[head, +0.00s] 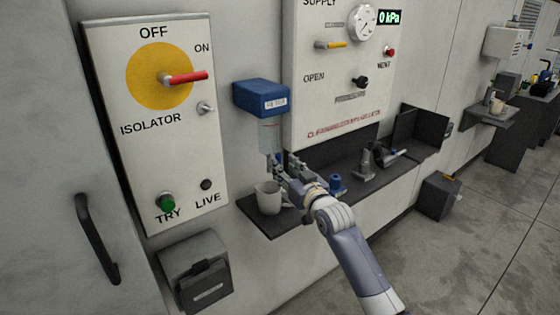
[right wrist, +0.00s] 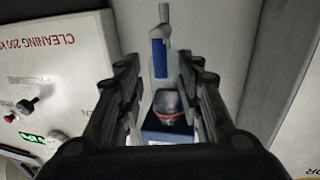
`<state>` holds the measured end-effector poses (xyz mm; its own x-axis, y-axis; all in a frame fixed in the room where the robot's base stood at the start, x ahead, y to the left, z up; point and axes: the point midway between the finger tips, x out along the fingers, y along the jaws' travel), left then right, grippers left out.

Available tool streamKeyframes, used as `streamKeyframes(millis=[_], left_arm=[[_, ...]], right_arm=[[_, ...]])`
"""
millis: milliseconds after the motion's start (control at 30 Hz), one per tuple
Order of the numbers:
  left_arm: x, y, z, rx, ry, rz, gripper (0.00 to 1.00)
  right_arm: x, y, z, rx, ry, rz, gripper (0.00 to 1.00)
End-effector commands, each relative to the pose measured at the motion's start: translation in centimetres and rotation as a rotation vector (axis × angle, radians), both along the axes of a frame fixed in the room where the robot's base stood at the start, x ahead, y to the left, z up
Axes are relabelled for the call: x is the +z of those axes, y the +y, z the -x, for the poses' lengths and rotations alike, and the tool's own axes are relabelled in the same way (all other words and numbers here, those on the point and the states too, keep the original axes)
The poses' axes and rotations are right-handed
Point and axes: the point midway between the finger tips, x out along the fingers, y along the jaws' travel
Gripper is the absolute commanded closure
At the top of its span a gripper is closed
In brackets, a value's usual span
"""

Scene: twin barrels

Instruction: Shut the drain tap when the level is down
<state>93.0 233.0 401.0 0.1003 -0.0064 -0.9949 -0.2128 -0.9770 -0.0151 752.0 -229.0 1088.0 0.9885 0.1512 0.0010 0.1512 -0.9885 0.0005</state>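The filter unit has a blue head (head: 262,98) marked with a white label, with a clear bowl (head: 270,135) hanging below it. The drain tap with a blue lever (right wrist: 158,57) and pale spout (right wrist: 163,30) shows in the right wrist view, which is upside down. The bowl end (right wrist: 168,106) there shows a red ring; I cannot read the liquid level. My right gripper (head: 274,172) is at the tap below the bowl. Its fingers (right wrist: 158,68) are apart on either side of the tap, with gaps visible. A white jug (head: 268,199) stands below. My left gripper is out of view.
A dark shelf (head: 275,229) carries the jug, a small blue-topped item (head: 335,183) and a grey fitting (head: 366,166). The supply panel (head: 328,105), its display reading 0 kPa, is right of the filter; the isolator panel (head: 139,90) is left.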

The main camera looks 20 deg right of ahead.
Motion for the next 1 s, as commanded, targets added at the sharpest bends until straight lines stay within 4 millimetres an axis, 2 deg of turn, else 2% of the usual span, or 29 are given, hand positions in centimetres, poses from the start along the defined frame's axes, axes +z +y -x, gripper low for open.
streamKeyframes(millis=[100, 300, 700, 733, 867, 1000], left_arm=[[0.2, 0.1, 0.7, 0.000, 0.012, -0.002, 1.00], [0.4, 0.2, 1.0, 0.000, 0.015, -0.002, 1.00], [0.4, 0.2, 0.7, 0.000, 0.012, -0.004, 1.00], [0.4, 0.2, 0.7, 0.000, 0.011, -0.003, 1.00], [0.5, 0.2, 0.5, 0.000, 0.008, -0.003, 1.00], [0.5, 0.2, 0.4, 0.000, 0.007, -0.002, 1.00]], right_arm=[[0.2, 0.3, -1.6, 0.001, 0.000, -0.002, 0.66], [0.0, 0.5, -3.2, 0.001, 0.001, -0.001, 0.66], [0.0, 0.6, -3.7, 0.001, 0.001, 0.000, 0.66], [0.0, 0.6, -3.7, 0.001, 0.001, 0.000, 0.68], [0.0, 0.6, -3.7, 0.001, 0.001, 0.000, 0.98], [-0.1, 0.6, -3.7, 0.000, 0.001, -0.001, 1.00]])
